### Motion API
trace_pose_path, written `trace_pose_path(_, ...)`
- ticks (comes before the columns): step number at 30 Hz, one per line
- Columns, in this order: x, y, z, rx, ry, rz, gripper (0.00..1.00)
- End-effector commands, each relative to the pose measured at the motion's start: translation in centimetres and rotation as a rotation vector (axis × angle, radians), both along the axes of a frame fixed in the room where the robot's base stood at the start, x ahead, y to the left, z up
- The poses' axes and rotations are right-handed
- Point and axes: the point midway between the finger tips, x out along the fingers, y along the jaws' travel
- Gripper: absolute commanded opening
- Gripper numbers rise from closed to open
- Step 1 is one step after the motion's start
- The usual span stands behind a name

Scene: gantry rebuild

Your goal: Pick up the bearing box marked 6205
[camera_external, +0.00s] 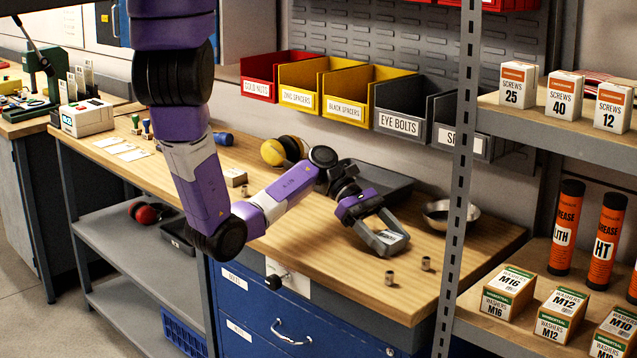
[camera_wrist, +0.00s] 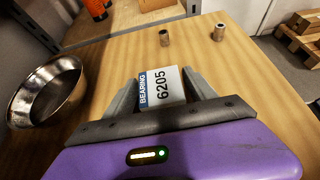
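The bearing box marked 6205 (camera_wrist: 161,88) is small, with a white label and a blue strip reading BEARING. In the wrist view it lies between the two grey fingers of my gripper (camera_wrist: 162,84). Both fingers appear to touch its sides, so my gripper looks shut on it. In the external view my gripper (camera_external: 390,240) is low over the right part of the wooden workbench (camera_external: 330,265), pointing down. The box's pale label (camera_external: 388,237) shows between the fingers, which partly hide it. I cannot tell whether the box touches the bench.
Two small metal cylinders stand near the gripper, one (camera_external: 389,278) at the bench's front and one (camera_external: 426,263) to its right. A metal bowl (camera_external: 449,216) is right of the gripper. A grey post (camera_external: 463,150) rises in front. Bins (camera_external: 398,110) line the back.

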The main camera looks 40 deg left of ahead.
Motion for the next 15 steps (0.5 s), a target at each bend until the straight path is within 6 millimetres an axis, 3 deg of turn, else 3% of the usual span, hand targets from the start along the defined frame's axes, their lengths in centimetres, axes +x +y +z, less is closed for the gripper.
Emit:
trace_pose_path(1, 0.0, 0.0, 0.01, 0.0, 0.0, 0.0, 0.53)
trace_pose_path(8, 0.0, 0.01, 0.03, 0.0, 0.0, 0.0, 0.08)
trace_pose_path(15, 0.01, 0.01, 0.11, 0.0, -0.001, 0.0, 0.07)
